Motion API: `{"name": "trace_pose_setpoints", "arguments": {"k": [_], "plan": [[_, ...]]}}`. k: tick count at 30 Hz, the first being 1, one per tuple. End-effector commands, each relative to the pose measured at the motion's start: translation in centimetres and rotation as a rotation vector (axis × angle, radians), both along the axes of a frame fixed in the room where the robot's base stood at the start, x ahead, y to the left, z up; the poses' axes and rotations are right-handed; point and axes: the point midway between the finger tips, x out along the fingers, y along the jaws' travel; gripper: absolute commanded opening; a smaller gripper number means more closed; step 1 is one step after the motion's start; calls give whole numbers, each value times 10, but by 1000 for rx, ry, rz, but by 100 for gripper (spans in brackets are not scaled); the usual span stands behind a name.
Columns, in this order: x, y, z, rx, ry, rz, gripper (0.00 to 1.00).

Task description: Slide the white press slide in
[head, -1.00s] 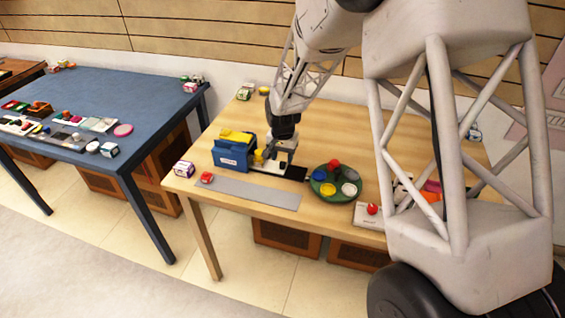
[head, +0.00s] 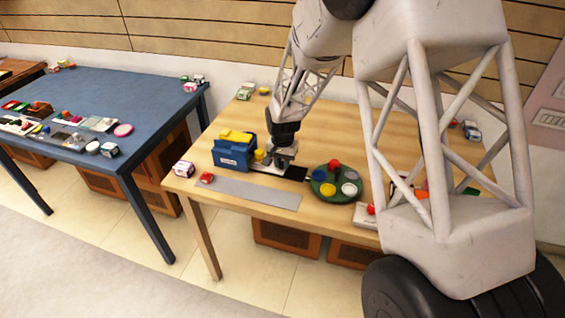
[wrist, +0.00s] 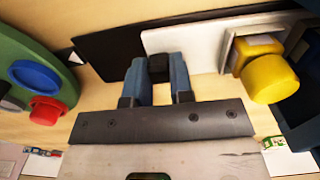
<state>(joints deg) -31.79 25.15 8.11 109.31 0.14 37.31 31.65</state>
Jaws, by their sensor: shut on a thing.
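The blue press (head: 233,155) with a yellow top stands at the left of the wooden table. The white press slide (head: 266,168) sticks out from its right side; it also shows in the wrist view (wrist: 197,42). A yellow round knob (wrist: 270,78) sits beside the slide, at the press. My gripper (head: 282,160) is down at the slide's outer end. In the wrist view its two fingers (wrist: 159,75) are shut on a small black handle (wrist: 158,66) at the slide's end. The slide's inner end is hidden by the press.
A black strip (wrist: 108,42) lies beyond the slide's outer end. A green round tray (head: 333,196) with coloured pieces stands to the right. A grey flat strip (head: 250,192) lies in front, with a red piece (head: 207,177) and a small box (head: 183,169) to the left.

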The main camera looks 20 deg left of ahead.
Motion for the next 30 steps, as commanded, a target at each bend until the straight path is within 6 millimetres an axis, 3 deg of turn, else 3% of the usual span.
{"name": "trace_pose_setpoints", "arguments": {"k": [8, 16, 24, 25, 30], "plan": [[0, 4, 0, 0, 0, 1, 0], [0, 31, 0, -2, 1, 1, 0], [0, 32, 0, -3, 1, -1, 0], [0, 32, 0, -3, 1, -1, 23], [0, 32, 0, -3, 1, -1, 47]]}}
